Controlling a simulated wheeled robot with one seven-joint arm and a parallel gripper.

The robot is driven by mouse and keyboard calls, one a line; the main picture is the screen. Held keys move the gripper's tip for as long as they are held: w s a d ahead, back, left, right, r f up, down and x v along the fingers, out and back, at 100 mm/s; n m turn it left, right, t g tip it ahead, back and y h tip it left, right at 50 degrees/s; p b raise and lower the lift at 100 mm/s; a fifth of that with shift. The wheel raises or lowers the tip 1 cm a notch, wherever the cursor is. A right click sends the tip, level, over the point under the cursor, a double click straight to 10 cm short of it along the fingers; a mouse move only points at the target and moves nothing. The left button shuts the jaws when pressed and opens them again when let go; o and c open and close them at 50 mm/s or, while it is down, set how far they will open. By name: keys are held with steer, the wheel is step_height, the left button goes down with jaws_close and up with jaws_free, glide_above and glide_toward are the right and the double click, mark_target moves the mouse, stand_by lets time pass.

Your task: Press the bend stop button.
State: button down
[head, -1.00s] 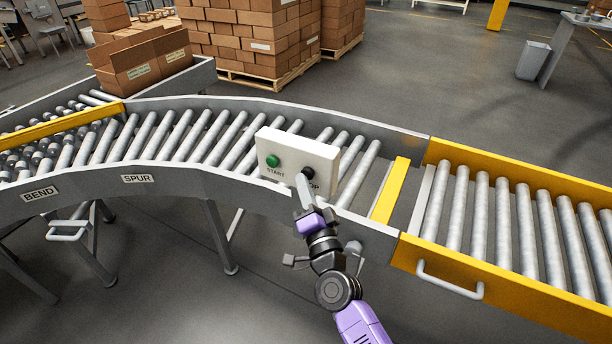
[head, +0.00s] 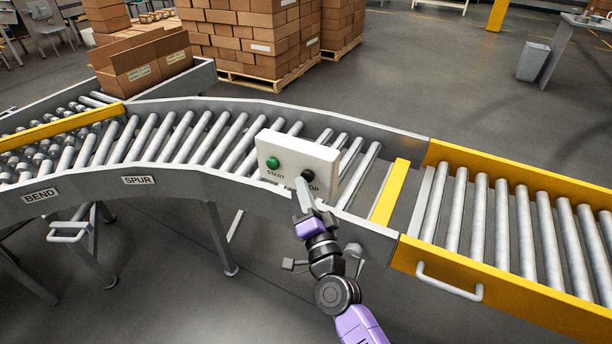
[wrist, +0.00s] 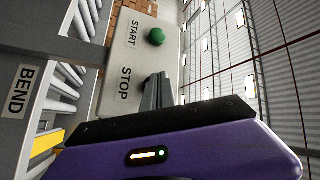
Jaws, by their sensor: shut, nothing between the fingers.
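A pale control box (head: 325,160) stands on the near rail of the curved conveyor. It has a green START button (head: 272,163) on the left and a black STOP button (head: 307,173) on the right. My gripper (head: 304,184) is shut and empty, its fingertips at the lower edge of the STOP button; contact cannot be told. In the wrist view, the shut fingers (wrist: 157,92) stand over the box face (wrist: 120,78) beside the word STOP and hide most of that button. The green button (wrist: 157,37) shows clear of them. A BEND label (wrist: 19,91) is also there.
The roller conveyor's rail carries BEND (head: 40,195) and SPUR (head: 138,180) labels. A yellow-sided roller section (head: 490,276) with a handle lies to the right. Cartons on a pallet (head: 262,78) stand behind. Open floor lies in front of the conveyor.

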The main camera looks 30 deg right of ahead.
steer(key=shift+s+a, duration=0.25)
steer(key=shift+a, duration=0.15)
steer(key=shift+s+a+p, duration=0.75)
steer(key=shift+a+p, duration=0.15)
steer(key=shift+a, duration=0.1)
steer(key=shift+s+a+p, duration=0.7)
steer(key=shift+a+p, duration=0.2)
steer(key=shift+a, duration=0.1)
